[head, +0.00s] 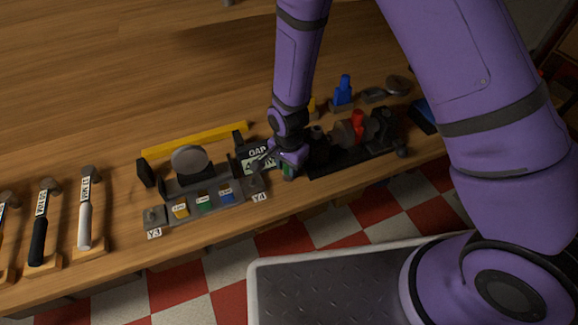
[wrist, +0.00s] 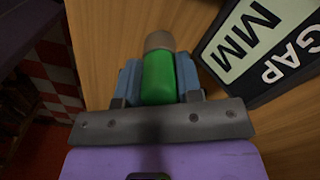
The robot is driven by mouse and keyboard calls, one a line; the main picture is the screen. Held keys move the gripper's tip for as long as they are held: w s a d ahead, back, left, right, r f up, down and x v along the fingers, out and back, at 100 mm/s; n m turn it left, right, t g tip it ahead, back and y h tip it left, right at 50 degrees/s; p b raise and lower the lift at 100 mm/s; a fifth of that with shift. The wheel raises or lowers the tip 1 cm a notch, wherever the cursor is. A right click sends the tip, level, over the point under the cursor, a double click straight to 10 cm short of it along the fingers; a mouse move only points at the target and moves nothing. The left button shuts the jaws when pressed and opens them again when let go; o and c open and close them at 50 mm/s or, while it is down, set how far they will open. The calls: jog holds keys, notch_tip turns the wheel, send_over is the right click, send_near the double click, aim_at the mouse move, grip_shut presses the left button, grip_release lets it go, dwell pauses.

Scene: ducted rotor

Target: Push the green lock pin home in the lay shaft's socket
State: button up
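The green lock pin (wrist: 160,78) stands out between the blue fingers of my gripper (wrist: 160,85) in the wrist view, with a grey-brown end beyond the green body. Both fingers lie against its sides. In the head view my gripper (head: 290,165) is low over the bench, left of a black shaft assembly (head: 345,155) with a red part (head: 358,122). A little green of the pin (head: 288,172) shows below the gripper. I cannot make out the lay shaft's socket; my arm partly covers this area.
A GAP MM display (head: 258,157) stands just left of my gripper and shows close by in the wrist view (wrist: 258,45). Further left are a grey fixture with colored blocks (head: 205,203) and labelled hammers (head: 85,210). A blue part (head: 343,90) stands behind the assembly.

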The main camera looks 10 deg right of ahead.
jog(key=shift+r, duration=0.7)
dwell(0.6)
jog(key=shift+r, duration=2.05)
